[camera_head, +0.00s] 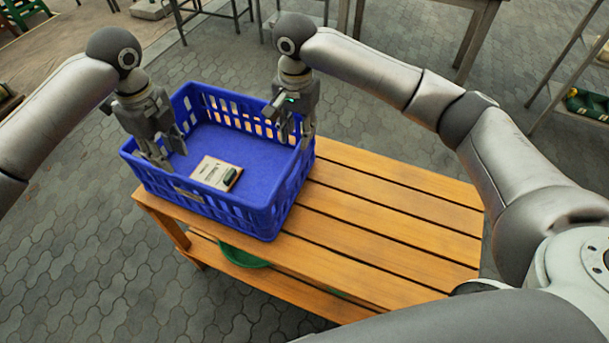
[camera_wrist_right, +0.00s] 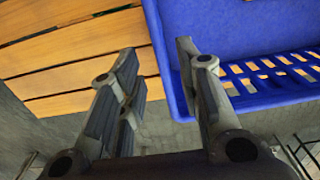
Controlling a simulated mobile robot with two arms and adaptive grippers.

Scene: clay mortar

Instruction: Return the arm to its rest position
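The blue plastic crate (camera_head: 262,219) stands on the left end of the slatted wooden table. A small light-coloured box with a dark green patch (camera_head: 215,172) lies on its floor. My left gripper (camera_head: 171,155) is at the crate's left side, its fingers apart; whether they touch the wall is unclear. My right gripper (camera_head: 296,138) is at the crate's right side. In the right wrist view, this gripper (camera_wrist_right: 160,75) is open, and the crate's rim (camera_wrist_right: 159,45) shows in the gap between its fingers. No grip on the rim is visible.
The wooden table (camera_head: 385,225) is bare to the right of the crate. A green round container (camera_head: 243,257) sits on the shelf below. Another table (camera_head: 470,20) and a shelf with green items (camera_head: 588,104) stand further back. Grey paving lies around.

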